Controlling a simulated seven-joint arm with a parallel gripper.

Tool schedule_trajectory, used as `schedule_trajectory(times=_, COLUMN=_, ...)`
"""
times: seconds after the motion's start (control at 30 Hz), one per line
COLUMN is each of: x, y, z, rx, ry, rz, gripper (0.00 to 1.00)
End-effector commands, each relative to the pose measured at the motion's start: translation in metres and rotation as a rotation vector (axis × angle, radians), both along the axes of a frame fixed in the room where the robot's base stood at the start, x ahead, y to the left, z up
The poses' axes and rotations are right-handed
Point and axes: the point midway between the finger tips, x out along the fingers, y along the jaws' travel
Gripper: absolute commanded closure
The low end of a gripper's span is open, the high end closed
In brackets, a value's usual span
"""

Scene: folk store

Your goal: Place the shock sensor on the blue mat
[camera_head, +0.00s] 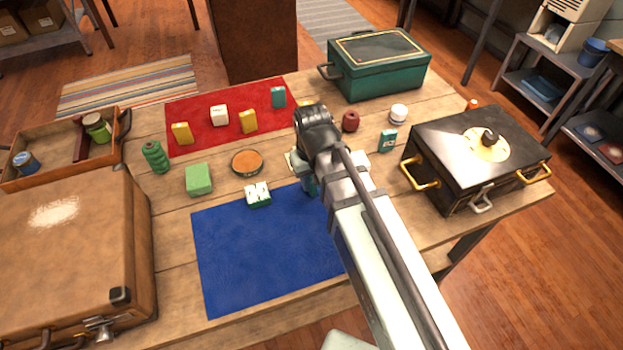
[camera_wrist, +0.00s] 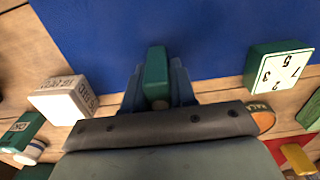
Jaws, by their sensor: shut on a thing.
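My gripper (camera_wrist: 157,92) is shut on a small dark green block (camera_wrist: 155,66), which I take to be the shock sensor, though no label on it shows. The block is between the fingers, with the blue mat (camera_wrist: 120,30) behind it in the wrist view. In the head view, the blue mat (camera_head: 262,250) lies flat at the table's front. My gripper (camera_head: 307,188) is over or near the mat's back right edge, mostly hidden by my arm. Whether the block touches the mat cannot be told.
A green-and-white block (camera_head: 257,196) stands at the mat's back edge. A cream block (camera_wrist: 65,100) is left of my gripper in the wrist view. A round orange-topped tin (camera_head: 247,163) and green cube (camera_head: 199,180) stand behind the mat. The mat's middle is clear.

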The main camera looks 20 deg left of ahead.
Motion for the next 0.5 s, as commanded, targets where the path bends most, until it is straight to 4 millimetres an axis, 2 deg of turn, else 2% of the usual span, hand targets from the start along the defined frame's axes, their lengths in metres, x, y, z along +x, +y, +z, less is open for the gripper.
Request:
schedule_trajectory(times=0.13, x=-0.0001, y=-0.0001, z=-0.0027, rx=-0.001, ry=0.001, rz=0.0, gripper=1.0)
schedule_trajectory(times=0.17, x=-0.0001, y=-0.0001, z=-0.003, rx=-0.001, ry=0.001, rz=0.0, gripper=0.74)
schedule_trajectory(times=0.4, x=-0.0001, y=-0.0001, z=-0.0026, rx=0.0, ry=0.0, rz=0.0, gripper=0.51)
schedule_trajectory(times=0.5, x=-0.0001, y=-0.0001, z=-0.0025, rx=0.0, ry=0.0, rz=0.0, gripper=0.49)
